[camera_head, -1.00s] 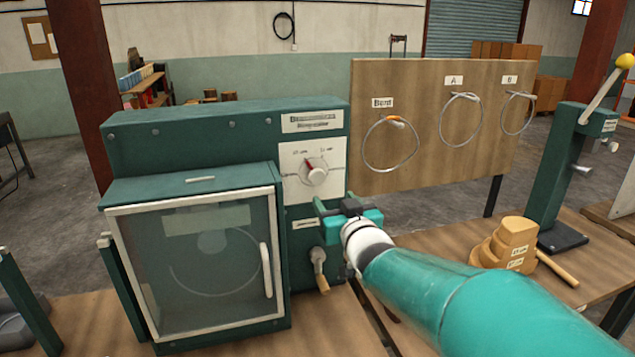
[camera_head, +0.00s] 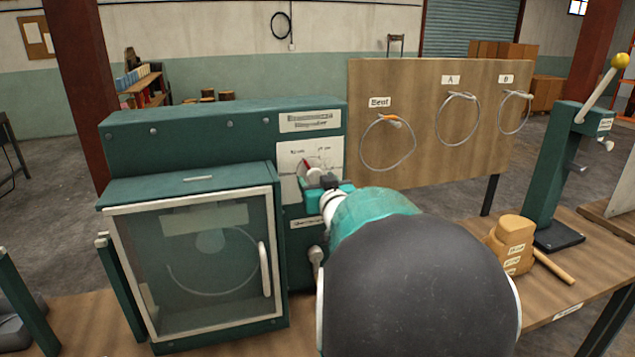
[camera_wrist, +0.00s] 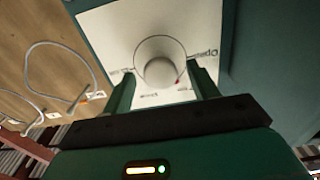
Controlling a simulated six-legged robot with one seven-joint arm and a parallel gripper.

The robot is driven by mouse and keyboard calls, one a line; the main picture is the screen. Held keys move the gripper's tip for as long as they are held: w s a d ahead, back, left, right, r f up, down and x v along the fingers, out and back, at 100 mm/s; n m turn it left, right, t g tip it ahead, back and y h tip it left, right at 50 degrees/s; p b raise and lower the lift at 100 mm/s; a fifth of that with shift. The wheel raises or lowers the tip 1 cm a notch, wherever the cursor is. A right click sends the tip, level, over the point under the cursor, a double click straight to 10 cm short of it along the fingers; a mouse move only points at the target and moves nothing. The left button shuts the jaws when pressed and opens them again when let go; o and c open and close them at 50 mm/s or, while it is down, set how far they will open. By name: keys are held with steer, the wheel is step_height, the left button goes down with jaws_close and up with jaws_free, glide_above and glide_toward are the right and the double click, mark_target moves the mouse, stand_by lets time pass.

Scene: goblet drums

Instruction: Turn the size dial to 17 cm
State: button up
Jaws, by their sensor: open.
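The size dial (camera_wrist: 160,66) is a pale round knob with a red pointer on a white labelled plate (camera_wrist: 110,25). In the head view the plate (camera_head: 292,156) is on the green machine's front, and the red pointer shows at the knob's upper left; my gripper hides much of the knob. My gripper (camera_wrist: 162,85) is open, with one finger on each side of the knob's near edge. I cannot tell whether the fingers touch it. The plate's figures are too blurred to read.
The machine's glazed door (camera_head: 205,260) is closed, with a white handle. A lever (camera_head: 316,262) sits below the dial. A wooden board (camera_head: 430,110) with wire hoops stands behind to the right.

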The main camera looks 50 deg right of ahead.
steer(key=c, duration=1)
steer(key=shift+m, duration=0.3)
steer(key=m, duration=1.1)
steer(key=o, duration=1)
